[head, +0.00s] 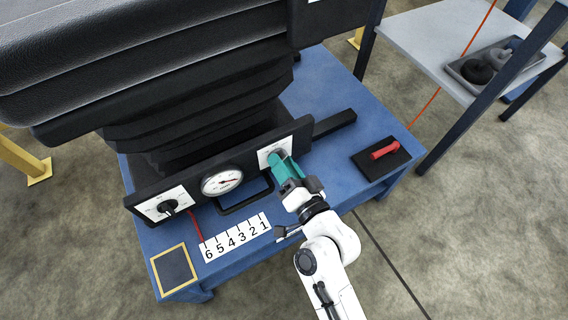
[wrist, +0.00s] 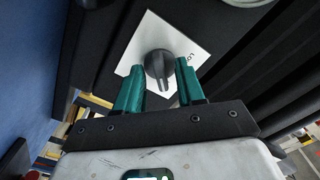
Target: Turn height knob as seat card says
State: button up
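A black knob (wrist: 158,68) on a white dial plate shows in the wrist view. Its plate (head: 266,153) is at the right end of the seat's front panel in the head view. My gripper (head: 279,158) is at that plate, and its green fingers hide the knob there. In the wrist view my gripper (wrist: 160,68) is open, with a fingertip on either side of the knob and small gaps showing. A second black knob (head: 167,207) sits on the left dial plate. I cannot tell from the labels which knob sets height. I cannot make out a seat card.
A number strip (head: 236,237) and a yellow-framed dark pad (head: 173,269) lie in front. A red handle (head: 384,149) is on a black plate at right. A grey tray (head: 490,64) stands on a side table.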

jog(key=b+v, duration=0.1)
jog(key=v, duration=1)
jog(key=shift+w, duration=0.1)
jog(key=s+d+f+n+g+h, duration=0.25)
jog(key=d+f+g, duration=0.2)
jog(key=d, duration=0.25)
jog(key=s+d+f+n+g+h, duration=0.1)
jog(key=s+d+f+g+h, duration=0.25)
jog(key=d+f, duration=0.2)
jog(key=s+d+m+g+h, duration=0.2)
jog(key=s+d+g+h, duration=0.3)
jog(key=s+d, duration=0.65)
notch_tip(320, 180, up, 35)
jog(key=g+p, duration=0.1)
jog(key=p, duration=3.3)
jog(key=shift+r+y+p, duration=0.2)
jog(key=shift+y+p, duration=0.2)
jog(key=shift+w+n, duration=0.1)
jog(key=shift+n, duration=0.15)
